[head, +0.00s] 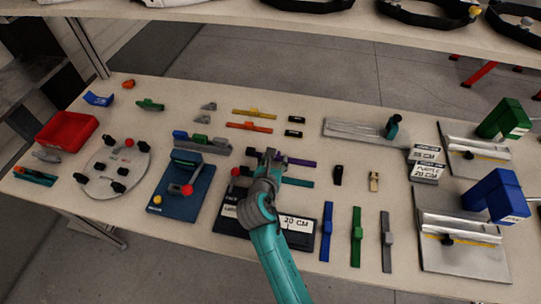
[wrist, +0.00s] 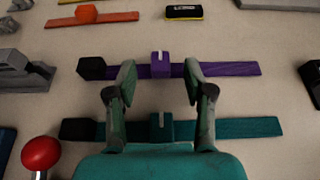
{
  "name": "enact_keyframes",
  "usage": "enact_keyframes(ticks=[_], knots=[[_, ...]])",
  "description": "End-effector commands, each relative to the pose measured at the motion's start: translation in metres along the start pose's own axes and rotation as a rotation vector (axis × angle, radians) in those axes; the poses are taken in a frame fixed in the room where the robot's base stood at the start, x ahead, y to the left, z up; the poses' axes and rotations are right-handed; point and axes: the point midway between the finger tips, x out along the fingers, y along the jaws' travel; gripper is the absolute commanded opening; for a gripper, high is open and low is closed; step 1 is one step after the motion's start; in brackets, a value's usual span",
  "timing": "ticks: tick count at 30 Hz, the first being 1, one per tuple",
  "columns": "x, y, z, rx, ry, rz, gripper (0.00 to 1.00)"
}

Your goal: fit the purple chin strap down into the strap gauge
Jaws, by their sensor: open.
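The purple chin strap (wrist: 232,69) lies flat on the table in the wrist view, with a raised slotted purple block near its middle and a black block at its left end. In the head view its right part (head: 304,162) shows beyond my gripper (head: 269,160). My gripper (wrist: 160,75) is open, its fingers either side of the purple block with gaps between; I cannot tell its height. A dark board with a white "20 CM" label (head: 298,224), apparently the strap gauge, lies nearer me, partly hidden by my arm.
A teal strap (wrist: 245,127) lies just nearer than the purple one. A red ball knob (wrist: 41,153) stands at the left. Orange (head: 249,126) and yellow (head: 255,113) straps lie beyond. A sign stack (head: 426,165) and blue, green and grey straps lie to the right.

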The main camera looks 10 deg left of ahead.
Motion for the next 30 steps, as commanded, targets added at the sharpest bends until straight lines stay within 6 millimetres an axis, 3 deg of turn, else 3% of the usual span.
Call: enact_keyframes(ticks=[6,14,21,30], knots=[[0.025,-0.001,-0.001,0.000,0.001,-0.001,0.52],[0.027,0.000,-0.001,0.000,0.000,0.000,0.52],[0.027,-0.001,-0.001,0.000,0.000,0.000,0.00],[0.027,0.000,0.000,0.000,0.000,0.000,0.00]])
